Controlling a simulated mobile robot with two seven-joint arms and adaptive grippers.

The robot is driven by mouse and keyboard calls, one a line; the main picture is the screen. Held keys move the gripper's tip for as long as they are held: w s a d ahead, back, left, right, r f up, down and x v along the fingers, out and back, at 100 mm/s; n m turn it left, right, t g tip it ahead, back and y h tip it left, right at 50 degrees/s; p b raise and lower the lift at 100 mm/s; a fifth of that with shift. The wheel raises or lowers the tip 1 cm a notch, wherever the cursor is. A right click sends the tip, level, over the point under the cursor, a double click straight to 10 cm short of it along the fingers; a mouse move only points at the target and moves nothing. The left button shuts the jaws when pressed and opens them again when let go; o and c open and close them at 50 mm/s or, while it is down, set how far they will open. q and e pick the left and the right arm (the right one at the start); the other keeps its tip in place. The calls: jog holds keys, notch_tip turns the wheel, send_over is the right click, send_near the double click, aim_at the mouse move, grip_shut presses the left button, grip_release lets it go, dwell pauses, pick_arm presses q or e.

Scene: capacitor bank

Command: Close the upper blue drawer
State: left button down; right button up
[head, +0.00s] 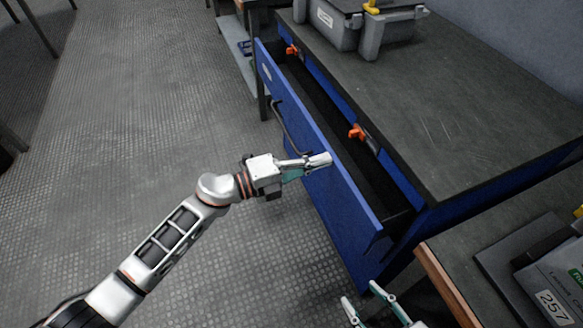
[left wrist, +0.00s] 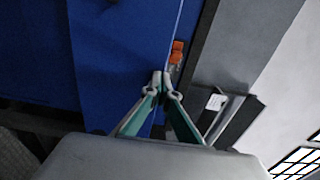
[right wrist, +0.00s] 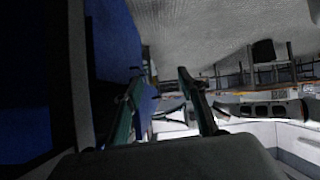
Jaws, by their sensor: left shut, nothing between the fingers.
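The upper blue drawer (head: 335,190) is pulled out from the dark-topped blue cabinet, and its inside shows as a dark gap. Its front carries a dark bar handle (head: 287,130). My left gripper (head: 328,160) is shut and empty, its tips at the upper edge of the drawer front, right of the handle. I cannot tell whether they touch it. In the left wrist view the shut fingertips (left wrist: 162,76) are over blue panel (left wrist: 120,45). My right gripper (head: 366,298) is open and empty, low in the head view, below the drawer's near end.
Orange latches (head: 356,132) sit on the cabinet face behind the drawer. A grey case (head: 345,28) stands on the cabinet top (head: 450,110). A wood-edged bench (head: 447,285) with a labelled box (head: 555,285) is at lower right.

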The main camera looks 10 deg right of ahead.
aim_at(335, 155)
pick_arm(q)
jog(key=x, duration=0.3)
jog(key=shift+w+d+f, duration=0.1)
jog(key=shift+d, duration=0.25)
jog(key=shift+w+d, duration=0.15)
jog(key=shift+d, duration=0.3)
pick_arm(e)
jog(key=shift+w+a+r, duration=0.4)
jog(key=shift+w+r, duration=0.15)
jog(key=shift+r, duration=0.1)
jog(key=shift+s+f, duration=0.1)
